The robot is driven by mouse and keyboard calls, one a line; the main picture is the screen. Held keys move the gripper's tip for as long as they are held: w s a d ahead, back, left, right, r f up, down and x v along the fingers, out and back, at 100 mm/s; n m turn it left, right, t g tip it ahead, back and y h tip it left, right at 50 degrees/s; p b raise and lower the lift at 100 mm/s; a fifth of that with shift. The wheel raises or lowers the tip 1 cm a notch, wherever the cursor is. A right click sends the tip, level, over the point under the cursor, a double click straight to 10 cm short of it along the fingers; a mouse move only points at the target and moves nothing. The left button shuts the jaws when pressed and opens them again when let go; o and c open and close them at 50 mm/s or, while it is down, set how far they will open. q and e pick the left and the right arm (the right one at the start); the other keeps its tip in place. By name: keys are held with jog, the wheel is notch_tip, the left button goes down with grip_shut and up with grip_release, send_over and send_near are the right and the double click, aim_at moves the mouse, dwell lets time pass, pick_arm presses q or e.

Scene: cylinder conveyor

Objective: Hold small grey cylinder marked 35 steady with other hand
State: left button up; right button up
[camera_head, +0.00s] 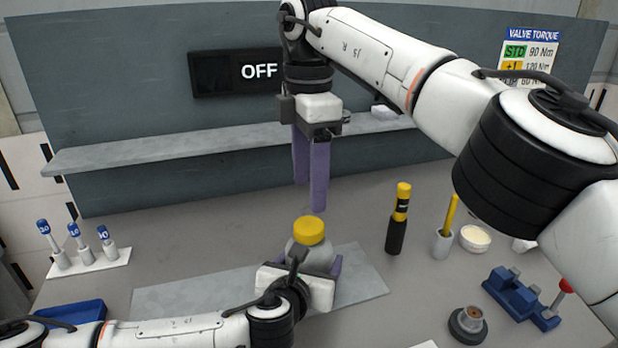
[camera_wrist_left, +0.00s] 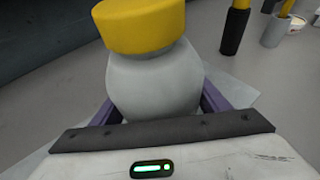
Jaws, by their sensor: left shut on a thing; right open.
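My left gripper (camera_head: 303,266) is shut around a grey rounded body (camera_wrist_left: 155,85) with a yellow cap; it also shows in the head view (camera_head: 312,252). The purple fingers lie on both sides of it, and it stands upright over a grey mat (camera_head: 190,295). I see no mark 35 on it; its far side is hidden. My right gripper (camera_head: 310,190) is open and empty, pointing down above and behind the yellow cap (camera_head: 309,230), apart from it.
A white rack (camera_head: 110,262) with blue-topped pieces stands at left. A black-and-yellow tool (camera_head: 397,220), a grey cup (camera_head: 441,244), a cream-filled dish (camera_head: 475,238), a blue fixture (camera_head: 515,298) and a round dark-based part (camera_head: 467,324) stand at right. A shelf (camera_head: 200,140) runs behind.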

aim_at(309, 224)
jog(key=m, duration=0.4)
jog(key=shift+f+m, duration=0.15)
jog(key=shift+m, duration=0.15)
jog(key=shift+f, duration=3.85)
